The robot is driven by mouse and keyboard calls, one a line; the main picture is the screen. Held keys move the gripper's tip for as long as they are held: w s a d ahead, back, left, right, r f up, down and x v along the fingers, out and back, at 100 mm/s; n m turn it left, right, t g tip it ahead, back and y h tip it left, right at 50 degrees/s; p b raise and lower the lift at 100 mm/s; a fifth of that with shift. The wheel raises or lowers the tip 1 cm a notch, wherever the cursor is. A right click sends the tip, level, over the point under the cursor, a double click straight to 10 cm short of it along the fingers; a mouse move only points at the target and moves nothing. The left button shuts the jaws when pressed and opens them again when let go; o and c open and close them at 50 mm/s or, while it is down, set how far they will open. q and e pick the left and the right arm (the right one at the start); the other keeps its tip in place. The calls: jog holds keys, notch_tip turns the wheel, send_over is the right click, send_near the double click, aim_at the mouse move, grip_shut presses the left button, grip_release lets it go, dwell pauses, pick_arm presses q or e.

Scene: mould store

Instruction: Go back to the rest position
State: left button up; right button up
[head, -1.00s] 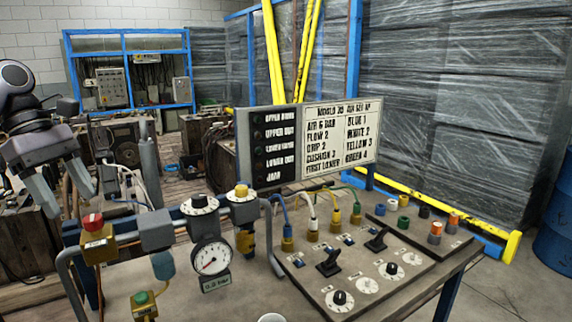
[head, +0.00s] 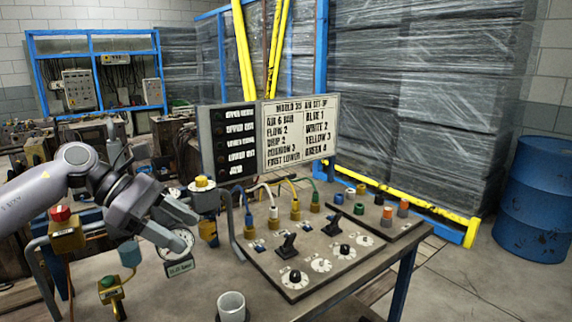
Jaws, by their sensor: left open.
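My left gripper (head: 188,232) is open and empty in the head view. Its arm comes in from the left, and its two fingers point right and slightly down, in front of the pressure gauge. The fingers partly cover the gauge (head: 180,243) and the pipe with its fittings behind it. I cannot tell whether they touch anything. The bench (head: 190,290) below carries a control panel (head: 268,259) with switches, dials and coloured hose plugs. My right gripper is not in view.
A red-button valve (head: 65,232) and a green-button valve (head: 109,290) stand near my left arm. A grey cup (head: 231,306) stands at the bench's front. A sign board (head: 292,135) rises behind the panel. A blue drum (head: 538,198) is at right, with clear floor before it.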

pick_arm(q)
jog(key=s+d+n+t+h, duration=0.1)
jog(key=d+n+t+h, duration=0.65)
jog(key=d+n, duration=0.65)
jog(key=s+a+f+n+t+y, duration=0.3)
jog(key=a+f+n+y, duration=0.35)
jog(key=n, duration=0.75)
jog(key=s+a+f+n+t+y, duration=0.3)
jog(key=f+n+y, duration=0.6)
jog(key=n, duration=0.6)
jog(key=s+a+f+n+g+y, duration=0.1)
jog(key=s+a+f+n+g, duration=0.2)
jog(key=s, duration=0.5)
jog(key=s+a+f+n+g, duration=0.1)
jog(key=s+f+n+g, duration=0.2)
jog(key=s+f+g, duration=0.4)
jog(key=s+a+f+n+g+y, duration=0.1)
jog(key=s+a+f+n, duration=0.15)
jog(key=s, duration=0.65)
jog(key=w+d+f+t+h, duration=0.2)
jog(key=w+d+f+t, duration=0.2)
jog(key=f, duration=0.5)
jog(key=w+t, duration=0.2)
jog(key=shift+w+f+t, duration=0.35)
